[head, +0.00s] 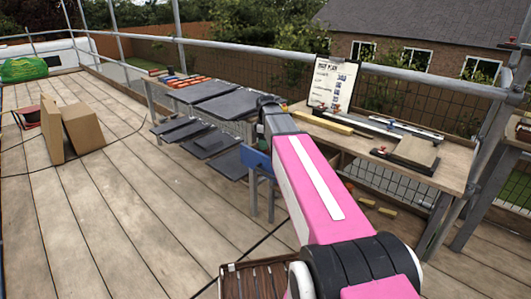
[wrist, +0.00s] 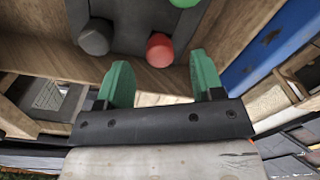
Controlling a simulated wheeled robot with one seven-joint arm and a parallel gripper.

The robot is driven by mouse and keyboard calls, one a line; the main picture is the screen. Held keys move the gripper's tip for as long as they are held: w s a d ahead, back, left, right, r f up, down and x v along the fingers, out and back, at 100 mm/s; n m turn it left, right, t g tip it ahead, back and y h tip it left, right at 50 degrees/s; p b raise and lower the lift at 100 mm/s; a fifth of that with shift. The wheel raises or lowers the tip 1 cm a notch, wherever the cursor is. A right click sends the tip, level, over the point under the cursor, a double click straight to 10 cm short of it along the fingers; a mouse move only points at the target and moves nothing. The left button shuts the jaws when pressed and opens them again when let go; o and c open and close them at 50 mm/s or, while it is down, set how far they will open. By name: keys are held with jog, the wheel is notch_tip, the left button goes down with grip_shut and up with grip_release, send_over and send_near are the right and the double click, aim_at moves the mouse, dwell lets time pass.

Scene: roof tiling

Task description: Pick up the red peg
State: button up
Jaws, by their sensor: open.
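The red peg (wrist: 160,50) shows in the wrist view as a round red end near the lower edge of a dark holder (wrist: 128,22). My gripper (wrist: 161,78) has two green fingers, spread apart with nothing between them. The red peg lies just beyond the fingertips, roughly between them in the picture and clear of both. A dark grey peg (wrist: 95,37) is to its left, and a green peg (wrist: 185,3) is cut off at the top edge. In the head view my pink arm reaches toward the benches, and I cannot make out the fingers or the red peg there.
Wooden framing surrounds the holder, with a blue bar (wrist: 262,45) at the right. In the head view, dark slates (head: 228,104) lie on a rack. A workbench (head: 440,170) with a clipboard (head: 332,84) stands to the right. Cardboard (head: 83,130) stands on the open deck at left.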

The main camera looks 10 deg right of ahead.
aim_at(266, 152)
jog(key=shift+f, duration=1.3)
jog(key=c, duration=1)
jog(key=shift+r, duration=0.1)
